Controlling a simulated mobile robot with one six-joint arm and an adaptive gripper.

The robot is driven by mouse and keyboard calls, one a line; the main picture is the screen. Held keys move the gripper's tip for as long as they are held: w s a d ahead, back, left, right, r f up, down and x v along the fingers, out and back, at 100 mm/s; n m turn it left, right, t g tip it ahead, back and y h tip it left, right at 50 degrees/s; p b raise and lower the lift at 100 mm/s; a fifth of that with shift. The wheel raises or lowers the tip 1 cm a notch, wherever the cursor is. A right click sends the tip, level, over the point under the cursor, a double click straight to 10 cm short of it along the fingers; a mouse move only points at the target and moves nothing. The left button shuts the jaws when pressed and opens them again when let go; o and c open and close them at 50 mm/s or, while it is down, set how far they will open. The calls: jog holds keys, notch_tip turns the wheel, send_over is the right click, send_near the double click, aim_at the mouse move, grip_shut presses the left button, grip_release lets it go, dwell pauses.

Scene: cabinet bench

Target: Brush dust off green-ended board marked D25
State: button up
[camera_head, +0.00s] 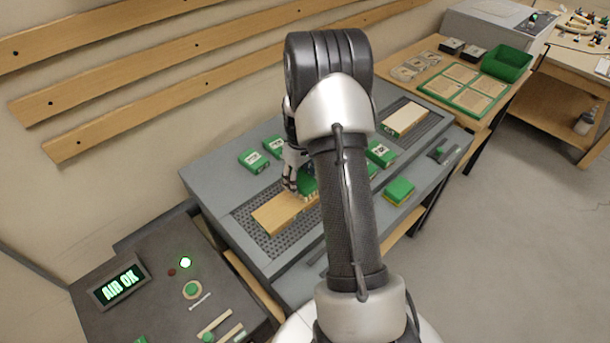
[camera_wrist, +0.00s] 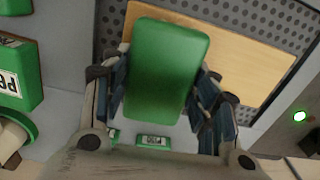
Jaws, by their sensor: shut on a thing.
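My gripper (camera_head: 300,180) is shut on a green-backed brush (camera_head: 306,185), whose pale bristles show at its lower edge. In the wrist view the brush's plain green back (camera_wrist: 168,70) sits between the two fingers. The brush is over the right end of a light wooden board (camera_head: 277,217); I cannot tell if the bristles touch it. The board also shows behind the brush in the wrist view (camera_wrist: 245,65). It lies on a perforated grey plate (camera_head: 245,218). My arm and gripper hide part of it, and no D25 mark or green end is readable. No dust is clear.
A second wooden board (camera_head: 405,117) lies on another perforated plate at the right. Labelled green blocks (camera_head: 254,160) (camera_head: 380,153) stand along the bench, and a green-and-yellow block (camera_head: 398,191) is near the front edge. A lit panel (camera_head: 120,284) reads "AIB OK".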

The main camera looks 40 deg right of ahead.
jog(key=shift+a, duration=2.15)
jog(key=shift+s+a, duration=0.2)
jog(key=shift+a, duration=1.7)
jog(key=shift+a+r, duration=0.15)
jog(key=shift+a, duration=3)
jog(key=shift+d+f, duration=0.2)
jog(key=shift+d, duration=3.25)
jog(key=shift+w+d+r, duration=0.1)
jog(key=shift+d, duration=1.6)
jog(key=shift+w+d, duration=0.1)
jog(key=shift+d, duration=3.15)
jog(key=shift+r+p, duration=2.15)
jog(key=shift+r, duration=0.75)
